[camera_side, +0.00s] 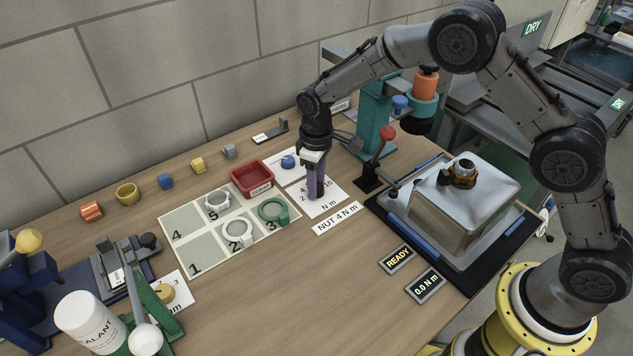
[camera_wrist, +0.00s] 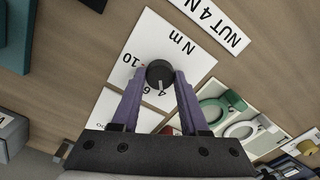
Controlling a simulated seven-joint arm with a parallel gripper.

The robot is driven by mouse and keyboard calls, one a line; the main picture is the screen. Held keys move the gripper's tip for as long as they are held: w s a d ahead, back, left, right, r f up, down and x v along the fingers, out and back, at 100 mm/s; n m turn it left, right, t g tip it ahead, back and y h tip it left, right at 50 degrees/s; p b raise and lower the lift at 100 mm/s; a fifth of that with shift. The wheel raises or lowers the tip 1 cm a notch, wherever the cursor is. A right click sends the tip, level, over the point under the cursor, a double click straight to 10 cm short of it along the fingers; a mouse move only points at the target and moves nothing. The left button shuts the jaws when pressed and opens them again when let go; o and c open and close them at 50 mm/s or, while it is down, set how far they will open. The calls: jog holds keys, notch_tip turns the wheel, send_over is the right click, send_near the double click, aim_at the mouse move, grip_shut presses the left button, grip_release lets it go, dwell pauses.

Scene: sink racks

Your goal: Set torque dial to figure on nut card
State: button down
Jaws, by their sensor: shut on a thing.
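The torque dial is a dark round knob (camera_wrist: 160,72) on a white card marked "N m" (camera_wrist: 180,38), with 10 and smaller figures around it. A pale pointer line on the knob points toward my wrist in the wrist view. I cannot tell exactly which figure it meets. My gripper (camera_wrist: 158,80) has its two purple fingers on either side of the knob, shut on it. In the side view my gripper (camera_side: 316,192) points straight down onto the dial card (camera_side: 328,207) and hides most of the knob. The nut card (camera_side: 337,218) reads "NUT 4 N m" and lies just in front.
A numbered mat (camera_side: 200,262) with white and green rings lies to the left, with a red tray (camera_side: 252,179) behind it. A metal sink block (camera_side: 462,215) stands on a black base at right. Displays show READY (camera_side: 397,259) and 0.0 N m (camera_side: 425,286).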

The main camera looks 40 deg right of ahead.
jog(key=shift+r, duration=0.1)
jog(key=shift+c, duration=2.1)
grip_release()
notch_tip(320, 180, up, 14)
jog(key=shift+d, duration=0.1)
